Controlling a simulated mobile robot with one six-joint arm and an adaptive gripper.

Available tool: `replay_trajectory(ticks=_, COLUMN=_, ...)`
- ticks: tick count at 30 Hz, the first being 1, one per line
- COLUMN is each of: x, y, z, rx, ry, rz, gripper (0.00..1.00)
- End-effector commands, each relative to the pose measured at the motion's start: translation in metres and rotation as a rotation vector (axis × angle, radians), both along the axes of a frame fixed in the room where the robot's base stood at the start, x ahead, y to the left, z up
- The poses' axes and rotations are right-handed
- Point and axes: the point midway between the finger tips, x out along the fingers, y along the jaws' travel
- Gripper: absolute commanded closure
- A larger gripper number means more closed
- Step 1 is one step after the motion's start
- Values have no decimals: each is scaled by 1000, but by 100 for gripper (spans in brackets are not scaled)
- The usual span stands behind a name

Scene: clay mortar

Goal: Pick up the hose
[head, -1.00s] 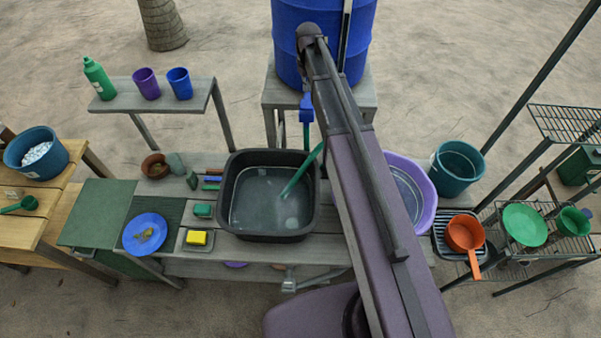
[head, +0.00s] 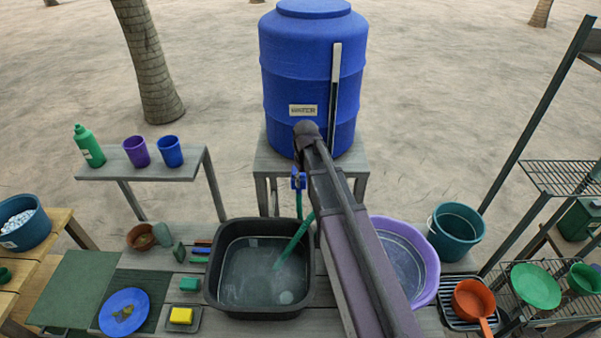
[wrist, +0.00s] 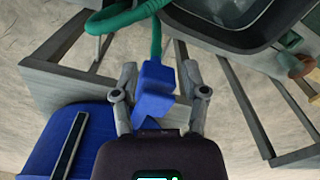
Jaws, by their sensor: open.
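The green hose (head: 295,240) runs from the blue tap (head: 298,180) under the water barrel down into the black basin (head: 212,270). In the wrist view the hose (wrist: 125,18) curves across the top and joins the blue tap (wrist: 153,90). My gripper (wrist: 159,72) is open, with one finger on each side of the blue tap and the hose's end near the tips. I cannot tell if the fingers touch either. In the head view my gripper is hidden behind my arm.
The blue water barrel (head: 310,75) stands on a grey stand behind the basin. A purple tub (head: 432,262) is right of my arm, with a teal bucket (head: 457,235) beyond. A yellow sponge (head: 181,315) and a blue plate (head: 125,312) lie at left.

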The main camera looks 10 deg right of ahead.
Motion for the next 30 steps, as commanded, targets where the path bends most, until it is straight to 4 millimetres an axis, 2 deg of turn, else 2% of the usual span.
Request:
replay_trajectory(ticks=1, x=-22, y=-1, z=-19, rx=0, ry=0, rz=-16, gripper=43)
replay_trajectory(ticks=3, x=-41, y=-3, z=-31, rx=0, ry=0, rz=-41, gripper=43)
replay_trajectory(ticks=12, x=-120, y=-7, z=-80, rx=-1, ry=0, rz=-145, gripper=43)
replay_trajectory(ticks=15, x=-141, y=-8, z=-93, rx=-1, ry=0, rz=-175, gripper=43)
replay_trajectory(ticks=21, x=-166, y=-10, z=-106, rx=-1, ry=0, rz=-211, gripper=43)
replay_trajectory(ticks=30, x=-170, y=-10, z=-107, rx=-1, ry=0, rz=-222, gripper=43)
